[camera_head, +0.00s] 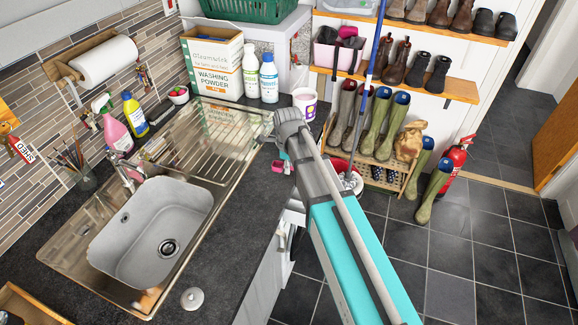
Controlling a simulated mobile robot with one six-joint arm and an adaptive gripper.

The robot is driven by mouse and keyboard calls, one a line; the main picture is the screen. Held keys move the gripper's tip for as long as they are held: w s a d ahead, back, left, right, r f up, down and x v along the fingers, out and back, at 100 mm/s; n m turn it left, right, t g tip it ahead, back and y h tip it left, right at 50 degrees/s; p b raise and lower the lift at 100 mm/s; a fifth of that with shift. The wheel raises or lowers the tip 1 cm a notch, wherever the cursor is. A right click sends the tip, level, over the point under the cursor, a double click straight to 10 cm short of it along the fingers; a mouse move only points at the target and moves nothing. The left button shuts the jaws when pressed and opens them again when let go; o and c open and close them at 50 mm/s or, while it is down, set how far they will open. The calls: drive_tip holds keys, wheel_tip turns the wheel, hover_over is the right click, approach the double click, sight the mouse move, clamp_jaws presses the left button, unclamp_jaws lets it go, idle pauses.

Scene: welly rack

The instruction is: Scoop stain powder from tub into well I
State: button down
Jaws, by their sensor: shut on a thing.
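A white tub (305,104) with a purple label and an open-looking, pinkish top stands on the dark worktop, at the back right beyond the draining board. My gripper (281,160) is low over the worktop's right edge, nearer to me than the tub and apart from it. My wrist hides most of it. It is shut on a small pink thing (277,167), which looks like a scoop. Whether powder is in it is too small to tell. I cannot make out a well marked I.
A steel sink (150,235) and draining board (205,135) lie left of my arm. A washing powder box (215,65) and two bottles (268,78) stand behind. A small round lid-like thing (193,299) lies at the front. Boots and a rack (380,172) stand right, on the floor.

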drive_tip(key=shift+f, duration=0.1)
wheel_tip(320, 180, down, 3)
drive_tip(key=b, duration=0.3)
idle(0.3)
drive_tip(key=shift+s, duration=0.1)
idle(0.4)
